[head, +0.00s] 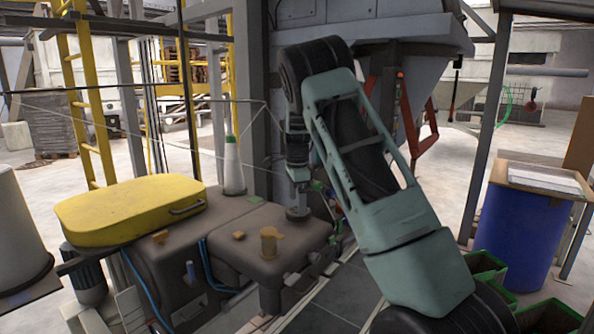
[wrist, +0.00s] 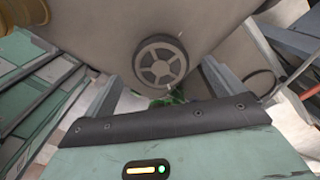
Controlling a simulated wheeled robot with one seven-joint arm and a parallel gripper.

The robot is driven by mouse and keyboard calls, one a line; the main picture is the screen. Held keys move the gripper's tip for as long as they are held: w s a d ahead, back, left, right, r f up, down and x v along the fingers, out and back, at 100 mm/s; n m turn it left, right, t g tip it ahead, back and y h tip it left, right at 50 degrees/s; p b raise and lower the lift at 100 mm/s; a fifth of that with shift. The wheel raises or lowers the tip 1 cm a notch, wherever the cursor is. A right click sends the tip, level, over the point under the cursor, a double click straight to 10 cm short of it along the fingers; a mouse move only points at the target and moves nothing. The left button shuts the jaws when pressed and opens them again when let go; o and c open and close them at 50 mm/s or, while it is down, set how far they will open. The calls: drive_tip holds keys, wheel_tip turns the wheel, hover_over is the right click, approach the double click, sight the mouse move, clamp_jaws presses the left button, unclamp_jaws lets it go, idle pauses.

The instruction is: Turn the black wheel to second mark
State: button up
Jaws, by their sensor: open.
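The black wheel (wrist: 160,67) shows in the wrist view, upper middle, as a dark round rim with pale spokes and a hub on the side of a grey-brown housing. My gripper (wrist: 162,78) is open, with one finger to the lower left of the wheel and the other to its lower right. Nothing is held between the fingers. Whether either finger touches the rim, I cannot tell. A tiny pale spot shows just above the rim at the right; I cannot tell which mark it is.
A brown machine (head: 262,248) with a yellow lid (head: 130,208) beside it stands to the left of my arm in the head view. A blue drum (head: 520,235) and green bins (head: 483,265) stand at the right.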

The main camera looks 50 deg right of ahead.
sight(297, 211)
wheel_tip(297, 211, up, 14)
drive_tip(key=b, duration=0.2)
drive_tip(key=shift+r+b, duration=0.25)
drive_tip(key=shift+b, duration=0.05)
idle(0.3)
drive_tip(key=a+f+n+y+b, duration=0.1)
drive_tip(key=a+f+n, duration=0.3)
drive_tip(key=a, duration=0.6)
drive_tip(key=a+f+n+b, duration=0.15)
drive_tip(key=a+n, duration=0.35)
drive_tip(key=a, duration=0.5)
drive_tip(key=s+a+f+n, duration=0.3)
drive_tip(key=a+n, duration=0.1)
drive_tip(key=a, duration=0.4)
drive_tip(key=s+a+f+n, duration=0.3)
drive_tip(key=a+n, duration=0.1)
drive_tip(key=a, duration=0.5)
drive_tip(key=s+a+f+n+b, duration=0.1)
drive_tip(key=s+a+f+n, duration=0.2)
drive_tip(key=s, duration=0.5)
drive_tip(key=s+a+f+n+b, duration=0.1)
drive_tip(key=s+a+f+n, duration=0.2)
drive_tip(key=s+n, duration=0.4)
drive_tip(key=s+a+f+n+b, duration=0.1)
drive_tip(key=s+a+f+n, duration=0.2)
drive_tip(key=s, duration=0.7)
drive_tip(key=a+n, duration=0.2)
drive_tip(key=shift+a+f+n, duration=0.3)
drive_tip(key=shift+f+n, duration=0.05)
drive_tip(key=shift+n, duration=0.05)
